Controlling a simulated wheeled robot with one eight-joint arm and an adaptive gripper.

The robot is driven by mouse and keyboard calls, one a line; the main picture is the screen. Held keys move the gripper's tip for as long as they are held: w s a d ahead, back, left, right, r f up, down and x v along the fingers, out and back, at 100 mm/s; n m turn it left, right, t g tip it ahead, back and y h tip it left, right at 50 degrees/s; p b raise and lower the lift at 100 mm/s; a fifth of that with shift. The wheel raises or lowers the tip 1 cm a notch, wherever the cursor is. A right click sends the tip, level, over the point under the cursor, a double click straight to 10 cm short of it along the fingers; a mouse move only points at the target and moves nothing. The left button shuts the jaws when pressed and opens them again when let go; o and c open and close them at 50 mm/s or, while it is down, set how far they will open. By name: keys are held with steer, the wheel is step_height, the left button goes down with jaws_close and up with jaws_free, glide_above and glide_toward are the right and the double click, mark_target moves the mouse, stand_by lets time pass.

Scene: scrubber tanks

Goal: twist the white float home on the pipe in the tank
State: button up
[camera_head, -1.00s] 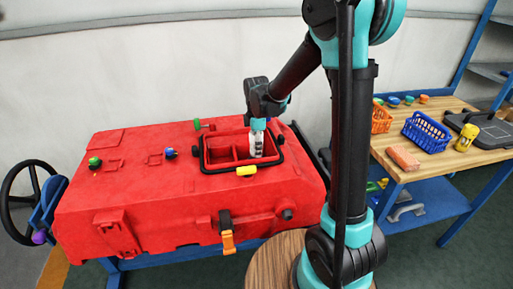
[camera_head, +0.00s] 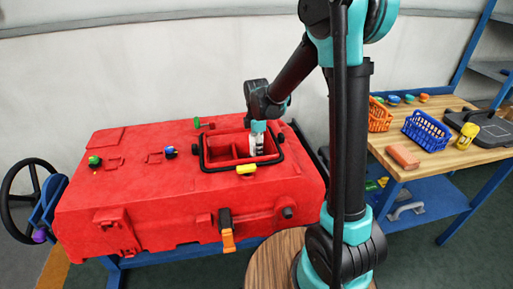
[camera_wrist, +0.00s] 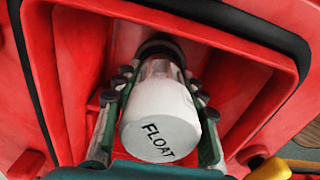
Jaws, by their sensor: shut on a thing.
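The white float (camera_wrist: 158,125), marked FLOAT, fills the middle of the wrist view. My gripper (camera_wrist: 160,115) has one finger on each side of it and is shut on it. Beyond the float a short shiny pipe (camera_wrist: 160,68) runs to a dark round fitting (camera_wrist: 160,47) in the tank. The float lies in line with the pipe; how far it is seated on it I cannot tell. In the head view my gripper (camera_head: 258,146) points down into the right part of the red tank's opening (camera_head: 222,168), and the float is hard to make out there.
A black rim surrounds the opening, with red walls close around my gripper. A yellow latch (camera_head: 246,169) sits at its front edge, a green knob (camera_head: 197,122) behind. Right, a wooden table (camera_head: 450,150) holds a blue basket (camera_head: 427,131) and a brick (camera_head: 403,156).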

steer(key=shift+f, duration=0.2)
steer(key=shift+f, duration=0.5)
steer(key=shift+f, duration=0.15)
stand_by(0.3)
steer(key=shift+f, duration=0.25)
steer(key=shift+s, duration=0.1)
stand_by(0.4)
steer(key=shift+m, duration=1.3)
